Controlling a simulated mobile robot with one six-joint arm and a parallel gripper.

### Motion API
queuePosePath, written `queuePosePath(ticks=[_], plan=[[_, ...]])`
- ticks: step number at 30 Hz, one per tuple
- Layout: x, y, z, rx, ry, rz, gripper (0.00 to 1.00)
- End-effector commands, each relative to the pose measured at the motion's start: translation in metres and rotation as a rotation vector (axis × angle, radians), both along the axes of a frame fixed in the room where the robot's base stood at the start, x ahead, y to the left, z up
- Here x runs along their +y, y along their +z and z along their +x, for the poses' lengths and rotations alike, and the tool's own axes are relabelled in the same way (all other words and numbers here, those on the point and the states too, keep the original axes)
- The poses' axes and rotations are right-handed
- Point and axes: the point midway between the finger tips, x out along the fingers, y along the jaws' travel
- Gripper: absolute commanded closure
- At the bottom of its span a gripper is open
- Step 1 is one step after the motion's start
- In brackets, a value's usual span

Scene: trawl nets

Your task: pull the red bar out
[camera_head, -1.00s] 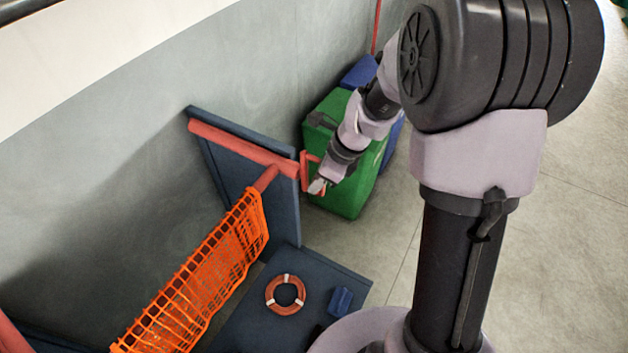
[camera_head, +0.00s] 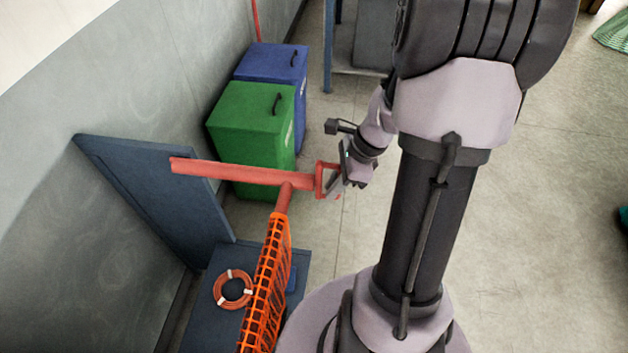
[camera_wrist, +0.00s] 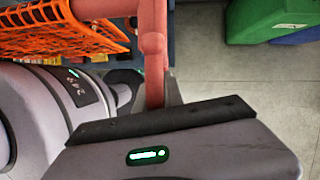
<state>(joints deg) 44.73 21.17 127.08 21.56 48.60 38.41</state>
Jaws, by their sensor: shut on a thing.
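The red bar (camera_head: 235,172) runs across the head view from the blue panel (camera_head: 155,180) toward my arm, with a red loop handle at its right end. A red post joins the bar to the orange net (camera_head: 266,292) below it. My gripper (camera_head: 331,186) is shut on the handle of the bar. In the wrist view the red bar (camera_wrist: 153,42) shows large and upright at the middle top, its lower part beside my gripper (camera_wrist: 158,100). The fingertips are partly hidden there. The orange net (camera_wrist: 62,30) fills the upper left of that view.
A green bin (camera_head: 250,125) and a blue bin (camera_head: 275,66) stand behind the bar by the grey wall. A red-and-white ring (camera_head: 232,289) lies on the low blue platform (camera_head: 200,325). Open floor (camera_head: 530,210) lies to the right.

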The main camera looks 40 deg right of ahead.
Motion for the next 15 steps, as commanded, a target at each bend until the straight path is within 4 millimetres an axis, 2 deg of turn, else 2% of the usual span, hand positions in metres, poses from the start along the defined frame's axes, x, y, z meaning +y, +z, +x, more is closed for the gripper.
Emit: queuePosePath(ticks=[6, 15], plan=[[-0.0084, 0.0, -0.0088, 0.001, -0.001, 0.002, 1.0], [-0.0101, -0.0002, -0.0104, 0.001, -0.001, 0.002, 1.0]])
